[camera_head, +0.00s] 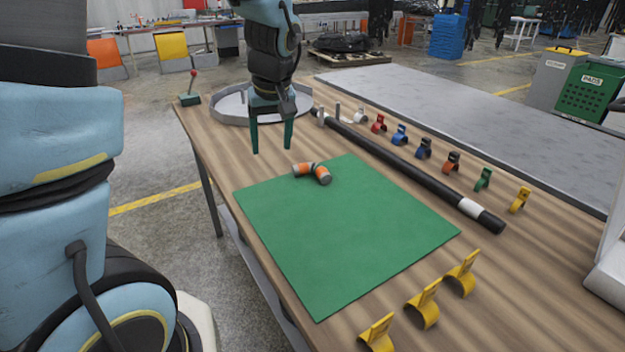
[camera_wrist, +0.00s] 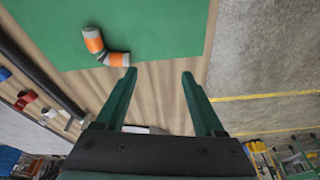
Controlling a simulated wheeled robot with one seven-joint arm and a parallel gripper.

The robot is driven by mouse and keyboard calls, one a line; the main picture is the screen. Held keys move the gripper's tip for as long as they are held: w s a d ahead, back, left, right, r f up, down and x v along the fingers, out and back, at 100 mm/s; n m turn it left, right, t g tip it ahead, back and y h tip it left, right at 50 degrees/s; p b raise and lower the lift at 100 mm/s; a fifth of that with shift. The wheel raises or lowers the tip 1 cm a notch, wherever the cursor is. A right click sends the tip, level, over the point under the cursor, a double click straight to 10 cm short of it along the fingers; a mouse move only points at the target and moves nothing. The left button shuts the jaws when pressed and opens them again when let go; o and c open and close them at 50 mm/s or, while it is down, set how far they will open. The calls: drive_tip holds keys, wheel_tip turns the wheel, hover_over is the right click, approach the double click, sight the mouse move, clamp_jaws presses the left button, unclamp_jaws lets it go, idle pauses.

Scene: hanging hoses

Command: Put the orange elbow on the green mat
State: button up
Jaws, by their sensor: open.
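The orange elbow (camera_head: 322,174), a bent pipe piece with grey ends and orange bands, lies at the far edge of the green mat (camera_head: 340,240). In the wrist view the elbow (camera_wrist: 93,40) has one leg on the mat (camera_wrist: 160,25) and its other leg at or across the mat's edge, by the bare wood. My gripper (camera_head: 271,150) is open and empty, pointing down beyond the mat's far edge, to the left of the elbow in the head view. In the wrist view the gripper (camera_wrist: 158,73) has nothing between its fingers, and the elbow is apart from them.
A black pipe (camera_head: 400,160) with a white band lies along the right of the mat. Several coloured clips (camera_head: 423,148) stand beyond it. Yellow clips (camera_head: 424,305) stand at the near side. A round grey tray (camera_head: 228,107) is behind my gripper.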

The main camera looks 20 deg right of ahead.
drive_tip(key=t+b, duration=0.1)
drive_tip(key=b, duration=0.1)
approach(324, 171)
drive_tip(key=r, duration=0.1)
drive_tip(key=x, duration=0.5)
drive_tip(key=shift+p, duration=0.4)
drive_tip(key=shift+p+x, duration=0.65)
drive_tip(key=shift+x, duration=2.05)
drive_tip(key=shift+s+t, duration=0.1)
drive_tip(key=shift+t, duration=0.2)
clamp_jaws()
